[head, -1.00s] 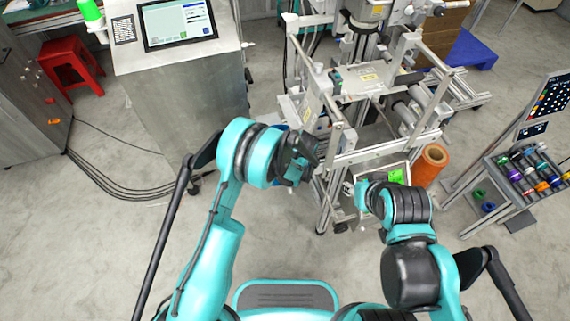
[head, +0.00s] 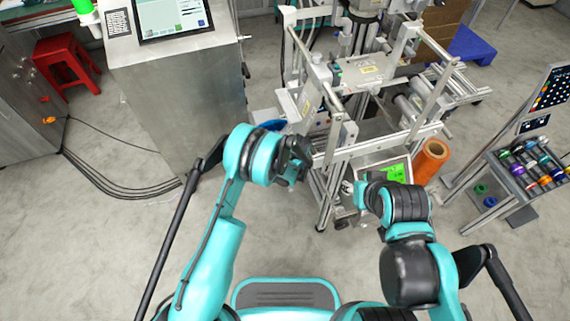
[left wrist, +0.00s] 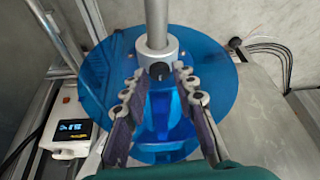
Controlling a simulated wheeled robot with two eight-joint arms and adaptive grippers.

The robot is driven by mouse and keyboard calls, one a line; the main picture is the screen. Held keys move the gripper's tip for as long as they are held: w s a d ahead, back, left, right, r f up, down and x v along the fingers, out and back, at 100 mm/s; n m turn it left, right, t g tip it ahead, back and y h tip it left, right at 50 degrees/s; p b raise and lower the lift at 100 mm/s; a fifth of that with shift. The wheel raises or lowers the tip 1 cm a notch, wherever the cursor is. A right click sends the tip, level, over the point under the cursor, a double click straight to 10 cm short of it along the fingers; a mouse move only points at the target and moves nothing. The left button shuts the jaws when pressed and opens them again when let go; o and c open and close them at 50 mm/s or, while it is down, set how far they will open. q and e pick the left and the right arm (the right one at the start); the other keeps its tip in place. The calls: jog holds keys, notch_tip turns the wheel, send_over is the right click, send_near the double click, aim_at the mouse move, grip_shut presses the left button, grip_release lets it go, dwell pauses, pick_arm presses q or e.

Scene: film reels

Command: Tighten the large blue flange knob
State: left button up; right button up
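The large blue flange (left wrist: 215,70) is a translucent blue disc on a grey upright shaft with a grey collar in the left wrist view. A small dark knob (left wrist: 160,71) sits on the front of the collar. Part of the flange (head: 268,122) shows in the head view, beside the machine frame. My left gripper (left wrist: 161,76) is open, with one finger on each side of the knob; I cannot tell whether they touch it. In the head view my left gripper (head: 296,160) is at the frame's left side. My right gripper (head: 362,192) is mostly hidden by its own arm.
The metal machine frame (head: 336,155) stands ahead, with a green-lit display (head: 396,173) low on it. A steel cabinet (head: 185,95) is at the left. An orange roll (head: 431,160) and a rack of coloured rolls (head: 535,168) are at the right.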

pick_arm(q)
grip_shut()
jog(key=shift+a+m+t+h, duration=0.15)
jog(key=shift+m+h, duration=0.3)
jog(key=shift+m, duration=0.7)
jog(key=shift+a+m+t+h, duration=0.15)
jog(key=shift+m+h, duration=0.3)
jog(key=shift+m, duration=0.7)
jog(key=shift+d, duration=0.1)
jog(key=shift+o, duration=1.6)
grip_release()
jog(key=v, duration=1.2)
jog(key=shift+o, duration=1.4)
jog(key=shift+d+f, duration=0.1)
jog(key=shift+d, duration=0.05)
jog(key=w+f+n, duration=0.1)
jog(key=f, duration=0.2)
jog(key=w+f+n+y, duration=0.1)
jog(key=w+f+n, duration=0.1)
jog(key=f, duration=0.2)
jog(key=w+f+n, duration=0.1)
jog(key=f, duration=0.3)
jog(key=shift+w+y, duration=0.25)
jog(key=shift+y, duration=0.15)
